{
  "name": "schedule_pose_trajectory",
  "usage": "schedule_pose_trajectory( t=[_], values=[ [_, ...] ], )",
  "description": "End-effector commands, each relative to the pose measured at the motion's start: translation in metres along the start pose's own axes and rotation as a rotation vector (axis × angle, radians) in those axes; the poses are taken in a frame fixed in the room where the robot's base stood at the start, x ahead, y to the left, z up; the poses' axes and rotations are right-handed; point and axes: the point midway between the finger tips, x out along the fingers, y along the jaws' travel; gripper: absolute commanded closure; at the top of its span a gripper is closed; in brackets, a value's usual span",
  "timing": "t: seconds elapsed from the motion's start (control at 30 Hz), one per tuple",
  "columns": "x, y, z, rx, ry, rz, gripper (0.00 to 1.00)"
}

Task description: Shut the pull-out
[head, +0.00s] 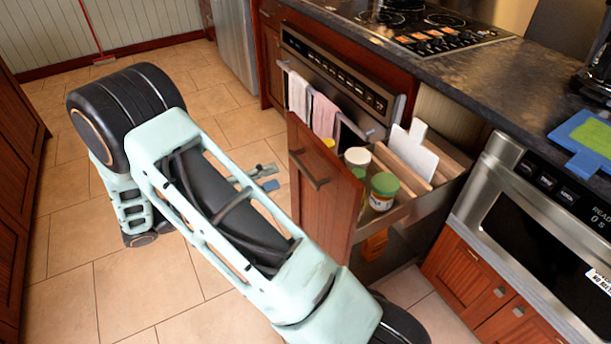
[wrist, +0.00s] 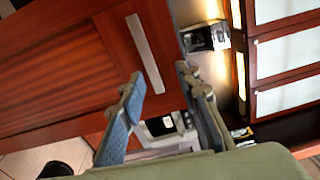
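The pull-out (head: 335,205) stands open beside the oven in the head view. Its reddish wooden front has a bar handle (head: 310,172). Inside it are jars with green and white lids (head: 383,190) and upright boards (head: 410,155). My gripper (head: 266,178) is left of the front, out over the floor, partly hidden by my arm. In the wrist view a wooden panel (wrist: 75,70) with a silver bar handle (wrist: 145,53) lies beyond the fingers. It looks like the pull-out's front. My gripper (wrist: 158,78) is open there, with nothing between its fingers; contact with the panel cannot be told.
An oven with hanging towels (head: 312,105) is behind the pull-out, and a microwave (head: 545,235) is to its right. The dark counter (head: 470,75) runs above, with a cooktop (head: 420,25). Tiled floor (head: 80,250) is free at left.

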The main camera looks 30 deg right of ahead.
Motion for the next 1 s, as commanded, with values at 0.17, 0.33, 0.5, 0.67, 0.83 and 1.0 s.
schedule_pose_trajectory(
  t=[0.17, 0.33, 0.5, 0.67, 0.83, 1.0],
  values=[
    [-0.01, 0.02, 0.005, -0.06, -0.037, 0.01, 0.7],
    [0.011, 0.02, 0.005, -0.061, -0.033, 0.009, 0.7],
    [0.045, 0.02, 0.005, -0.059, -0.032, 0.009, 0.7],
    [0.073, 0.02, 0.006, -0.058, -0.032, 0.009, 0.7],
    [0.09, 0.021, 0.008, -0.058, -0.035, 0.01, 0.7],
    [0.096, 0.02, 0.008, -0.058, -0.035, 0.01, 0.7]
  ],
)
